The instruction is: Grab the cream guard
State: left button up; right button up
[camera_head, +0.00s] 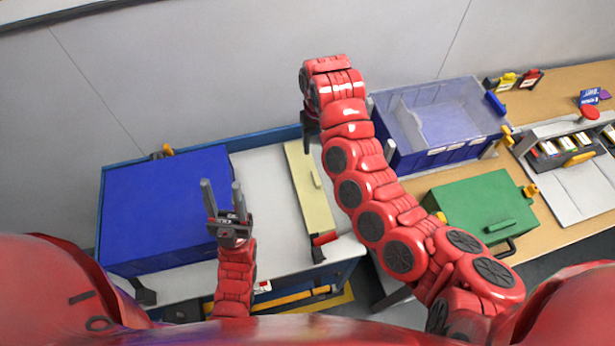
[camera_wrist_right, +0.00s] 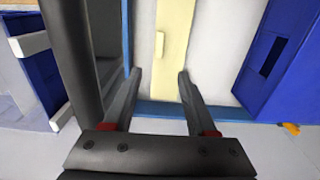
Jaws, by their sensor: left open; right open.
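The cream guard (camera_head: 308,188) is a long, flat, pale-yellow panel with a small raised tab, lying on the white worktop beside my right arm. In the right wrist view the guard (camera_wrist_right: 175,50) lies beyond the fingertips, running away from them. My right gripper (camera_wrist_right: 158,75) is open with nothing between its fingers. In the head view it is mostly hidden behind its own arm, near the guard's far end. My left gripper (camera_head: 221,196) is open and empty, with its fingers pointing up in front of the blue box (camera_head: 165,205).
A clear blue-based bin (camera_head: 440,120) and a green case (camera_head: 485,208) stand on the wooden table at right. A tray with small coloured items (camera_head: 570,150) is further right. Bare white worktop (camera_head: 262,190) lies between the blue box and the guard.

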jog(key=b, duration=0.2)
send_over(316, 177)
notch_tip(316, 177, down, 10)
jog(key=shift+f, duration=0.1)
jog(key=shift+d+f+p, duration=0.1)
jog(key=shift+f+p, duration=0.2)
notch_tip(316, 177, down, 3)
jog(key=shift+p, duration=0.8)
jog(key=shift+f, duration=0.85)
grip_shut()
